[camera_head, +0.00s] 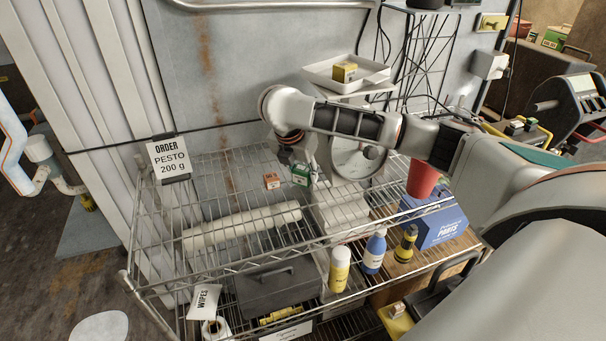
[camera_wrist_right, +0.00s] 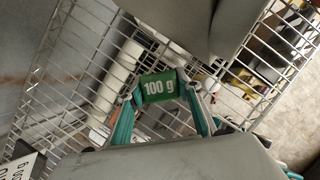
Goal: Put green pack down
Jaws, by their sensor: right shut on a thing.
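The green pack (camera_head: 300,175) is a small box near the far middle of the wire rack's top shelf (camera_head: 236,243). My right gripper (camera_head: 296,160) reaches down from above and is shut on it. In the right wrist view the green pack (camera_wrist_right: 158,87) reads "100 g" and sits between the two teal fingertips (camera_wrist_right: 162,98), with wire mesh beneath. I cannot tell whether it touches the shelf. My left gripper is not in view.
A small orange pack (camera_head: 271,181) stands just left of the green one. A dial scale (camera_head: 357,160) stands to the right, its tray (camera_head: 318,76) holding a yellow pack (camera_head: 344,72). A white roll (camera_head: 242,225) lies nearer. An order card (camera_head: 168,160) reads "PESTO 200 g".

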